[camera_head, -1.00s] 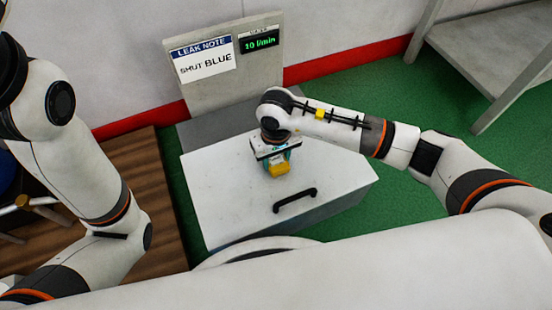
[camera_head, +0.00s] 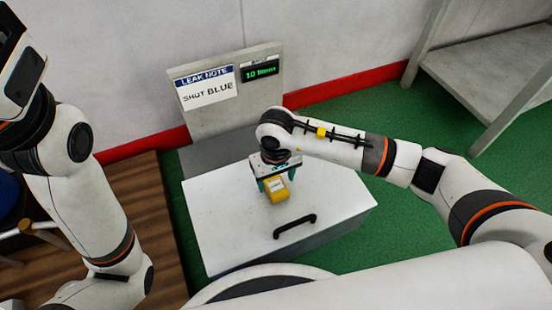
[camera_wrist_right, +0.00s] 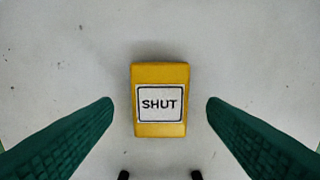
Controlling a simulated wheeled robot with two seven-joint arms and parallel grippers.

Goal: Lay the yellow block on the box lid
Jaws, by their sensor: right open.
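The yellow block (camera_head: 276,190) lies on the white box lid (camera_head: 225,215), near its middle, behind the black handle. In the right wrist view the yellow block (camera_wrist_right: 160,73) carries a white label reading SHUT and rests on the pale lid (camera_wrist_right: 60,60). My right gripper (camera_head: 276,182) is over the block. In the wrist view the green fingers of my right gripper (camera_wrist_right: 160,103) are apart, one on each side of the block, with a gap to it on both sides. My left arm shows at the left, but its gripper is not in view.
A black handle (camera_head: 294,226) stands up from the lid's front part. Behind the box is a grey panel (camera_head: 222,115) with a note reading LEAK NOTE, SHUT BLUE and a green display. A grey table (camera_head: 500,60) stands at the back right. The lid's left part is clear.

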